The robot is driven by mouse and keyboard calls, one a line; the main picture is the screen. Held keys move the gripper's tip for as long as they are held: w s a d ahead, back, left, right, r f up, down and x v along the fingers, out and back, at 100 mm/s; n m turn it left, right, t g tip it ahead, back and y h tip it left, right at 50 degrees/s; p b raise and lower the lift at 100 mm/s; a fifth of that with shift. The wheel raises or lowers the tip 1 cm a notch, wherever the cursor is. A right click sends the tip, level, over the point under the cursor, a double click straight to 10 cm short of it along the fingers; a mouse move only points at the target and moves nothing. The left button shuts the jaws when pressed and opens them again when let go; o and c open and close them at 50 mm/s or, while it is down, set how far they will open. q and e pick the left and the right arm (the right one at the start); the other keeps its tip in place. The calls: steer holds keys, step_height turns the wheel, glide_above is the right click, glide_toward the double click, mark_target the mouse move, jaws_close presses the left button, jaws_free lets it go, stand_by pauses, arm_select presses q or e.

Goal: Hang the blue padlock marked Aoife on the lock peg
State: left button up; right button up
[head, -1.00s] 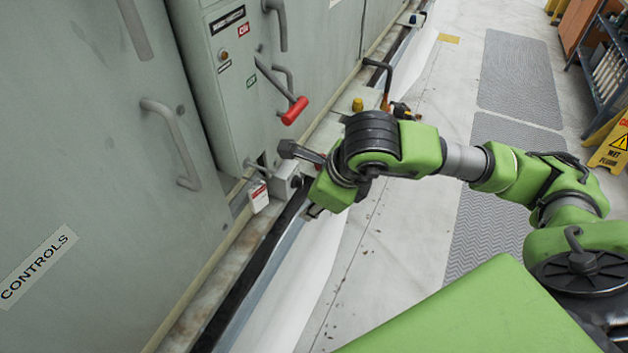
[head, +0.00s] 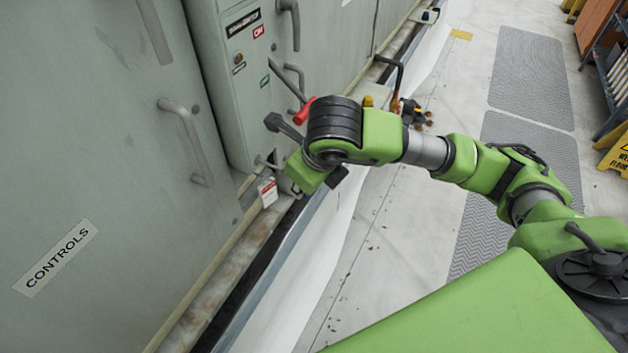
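My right arm reaches in from the right to the cabinet's foot. My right gripper (head: 306,150) is mostly hidden behind its wrist; a dark finger-like part sticks out to the upper left and another dark part shows below. I cannot tell whether it is open or holds anything. A short metal peg (head: 266,163) juts from the cabinet's lower edge, with a red-and-white tag (head: 268,191) hanging by it; this may be the lock peg. I cannot make out a blue padlock marked Aoife. My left gripper is not in view.
A red-handled lever (head: 303,110) on the grey cabinet (head: 237,80) is close beside the wrist. A yellow knob-like item (head: 368,101) and a black-and-orange item (head: 411,112) are behind the arm. The CONTROLS door (head: 110,180) fills the left. The floor right of the ledge is mostly clear.

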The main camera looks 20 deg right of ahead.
mark_target(281, 170)
steer(key=w+a+f+b, duration=0.1)
steer(key=w+a, duration=0.2)
steer(key=w, duration=0.1)
steer(key=shift+w+a+f, duration=0.15)
steer(key=shift+w+a, duration=0.2)
stand_by(0.6)
stand_by(0.6)
steer(key=o, duration=1.2)
steer(key=shift+o, duration=0.2)
steer(key=shift+s+a+r, duration=0.1)
steer(key=shift+s+r, duration=0.05)
steer(key=shift+r, duration=0.45)
steer(key=v, duration=1.1)
